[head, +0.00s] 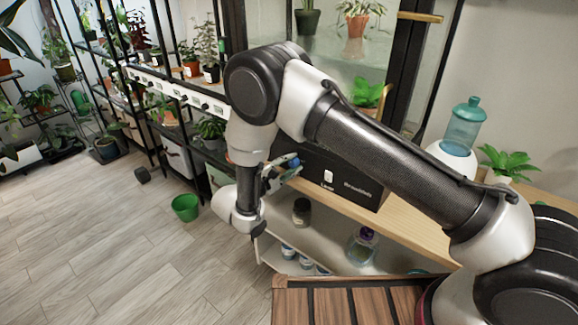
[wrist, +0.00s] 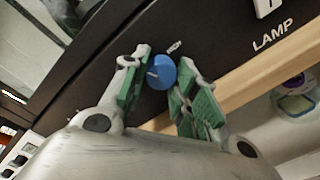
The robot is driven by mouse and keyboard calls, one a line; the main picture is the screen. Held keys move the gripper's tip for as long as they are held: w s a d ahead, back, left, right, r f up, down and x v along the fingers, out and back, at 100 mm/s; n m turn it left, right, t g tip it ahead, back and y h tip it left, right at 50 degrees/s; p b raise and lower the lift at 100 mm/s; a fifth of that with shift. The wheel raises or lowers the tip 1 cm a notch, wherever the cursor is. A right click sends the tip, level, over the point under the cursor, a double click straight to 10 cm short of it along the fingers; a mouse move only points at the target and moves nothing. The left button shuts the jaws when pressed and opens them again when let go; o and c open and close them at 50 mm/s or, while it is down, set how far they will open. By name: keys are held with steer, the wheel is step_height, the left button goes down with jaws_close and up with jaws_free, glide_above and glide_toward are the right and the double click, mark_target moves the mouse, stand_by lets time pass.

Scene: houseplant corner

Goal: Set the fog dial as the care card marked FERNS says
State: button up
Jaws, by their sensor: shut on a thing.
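A blue dial (wrist: 161,72) with a pale pointer line sits on a black panel (wrist: 120,50). Beside it is a small white label, too small to read surely. My gripper (wrist: 158,84) has its green-padded fingers on either side of the dial and is shut on it. In the head view my gripper (head: 280,172) is at the left end of the black panel (head: 345,180), and part of the blue dial (head: 291,163) shows there. The pointer's setting is hard to tell. I can make out no card marked FERNS in either view.
A white switch (head: 328,177) marked LAMP is on the panel, right of the dial. A wooden ledge (head: 420,223) and a shelf with a dark jar (head: 301,211) and a bottle (head: 362,247) lie below. A green bucket (head: 186,208) stands on open floor at left.

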steer(key=m, duration=0.9)
steer(key=shift+r+m+y, duration=0.1)
steer(key=shift+m+y, duration=0.2)
steer(key=m, duration=0.4)
steer(key=shift+d+t, duration=0.1)
steer(key=shift+t, duration=0.2)
steer(key=shift+s+m, duration=0.1)
steer(key=shift+m, duration=2.3)
steer(key=o, duration=1)
